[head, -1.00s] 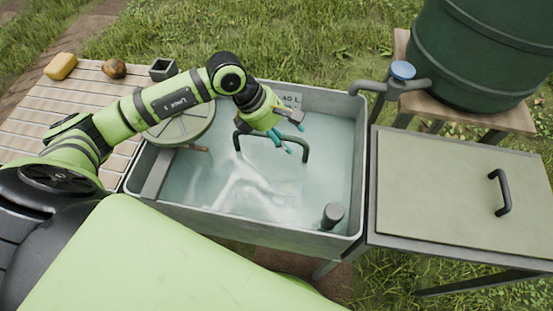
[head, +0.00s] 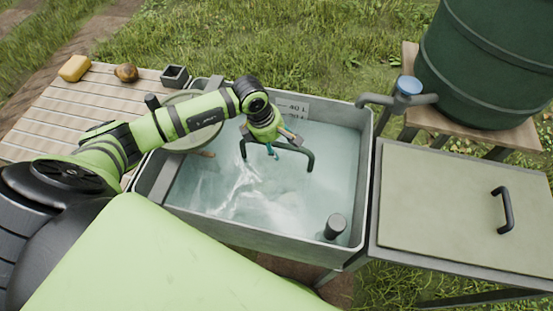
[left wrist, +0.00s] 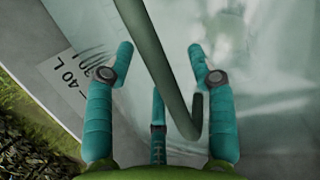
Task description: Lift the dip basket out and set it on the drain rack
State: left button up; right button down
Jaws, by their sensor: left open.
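The dip basket's dark arched handle (head: 310,158) stands up out of the water in the grey tank (head: 215,221). The basket's body is hard to make out under the water. My left gripper (head: 273,149) is at the top of the handle, coming down from above. In the left wrist view the teal fingers (left wrist: 160,56) are spread, with the handle bar (left wrist: 158,70) running between them. I cannot tell whether they touch it. A slatted wooden surface (head: 75,112) lies left of the tank; I cannot tell if it is the drain rack. My right gripper is out of view.
A tap (head: 408,86) and a green barrel (head: 480,60) stand behind the tank's right corner. A flat panel with a handle (head: 440,200) adjoins the right side. A dark upright pipe (head: 334,226) stands in the near right corner.

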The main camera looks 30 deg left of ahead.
pick_arm(q)
grip_shut()
notch_tip(320, 180, up, 8)
jog(key=shift+w+r+b, duration=0.15)
jog(key=shift+r+b, duration=0.1)
jog(key=shift+b, duration=0.65)
notch_tip(320, 180, up, 21)
jog(key=p, duration=1)
jog(key=shift+p, duration=0.4)
